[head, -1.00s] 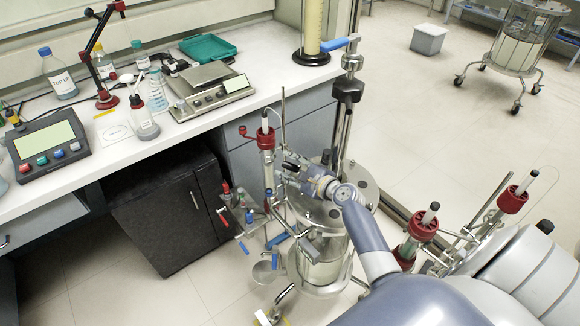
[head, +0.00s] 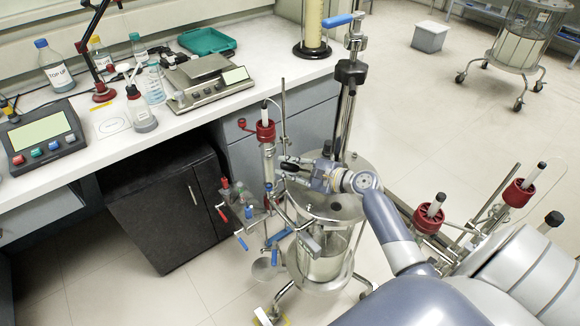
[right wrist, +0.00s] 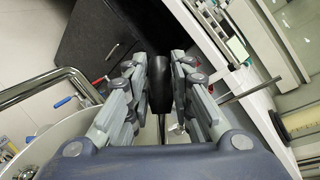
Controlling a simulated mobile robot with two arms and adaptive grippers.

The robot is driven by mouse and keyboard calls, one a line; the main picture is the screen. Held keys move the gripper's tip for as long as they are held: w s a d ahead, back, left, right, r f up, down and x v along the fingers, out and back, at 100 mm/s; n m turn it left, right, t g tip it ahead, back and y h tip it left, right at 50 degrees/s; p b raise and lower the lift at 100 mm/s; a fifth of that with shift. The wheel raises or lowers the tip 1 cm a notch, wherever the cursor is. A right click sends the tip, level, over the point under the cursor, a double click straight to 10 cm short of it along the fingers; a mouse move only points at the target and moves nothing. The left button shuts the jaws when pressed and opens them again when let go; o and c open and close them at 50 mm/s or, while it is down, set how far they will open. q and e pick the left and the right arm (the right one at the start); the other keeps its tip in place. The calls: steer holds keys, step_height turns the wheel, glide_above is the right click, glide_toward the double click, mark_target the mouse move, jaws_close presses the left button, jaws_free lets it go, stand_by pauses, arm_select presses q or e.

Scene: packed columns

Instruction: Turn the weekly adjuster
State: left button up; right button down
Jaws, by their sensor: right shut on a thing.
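My right gripper (head: 288,165) reaches in beside a slim column with a red cap (head: 266,130) at the bench's front edge. In the right wrist view, my right gripper (right wrist: 160,90) has its fingers closed on both sides of a dark, rounded black knob (right wrist: 159,84). Two more columns with red caps, a nearer one (head: 429,217) and a farther-right one (head: 518,191), stand to the right of my arm. No label shows which adjuster is the weekly one. My left gripper is not in view.
A steel vessel (head: 352,212) on wheels stands under my right wrist, with a blue-handled post (head: 342,125) behind it. Blue and red valve handles (head: 240,242) stick out at its left. The bench (head: 150,140) holds a balance (head: 205,80) and bottles.

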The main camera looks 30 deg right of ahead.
steer(key=s+n+g+y+b, duration=0.1)
steer(key=s+n+y, duration=0.1)
steer(key=s+a+n+g+y+b, duration=0.1)
steer(key=s+n+g+y, duration=0.1)
steer(key=s+n+g+y+b, duration=0.1)
steer(key=s+n+y+b, duration=0.1)
steer(key=s, duration=0.1)
steer(key=shift+a+f+g, duration=0.1)
steer(key=shift+a+g, duration=0.2)
steer(key=shift+g, duration=0.1)
steer(key=shift+s+d+n+g+y+b, duration=0.15)
steer(key=shift+s+n+g+y+b, duration=0.4)
steer(key=shift+s+n+g+y, duration=0.7)
steer(key=shift+s+g+h, duration=0.25)
steer(key=shift+s+g, duration=0.05)
steer(key=shift+g, duration=0.05)
steer(key=c, duration=1.4)
jaws_free()
steer(key=shift+r, duration=0.3)
step_height(320, 180, up, 10)
steer(key=shift+f, duration=0.2)
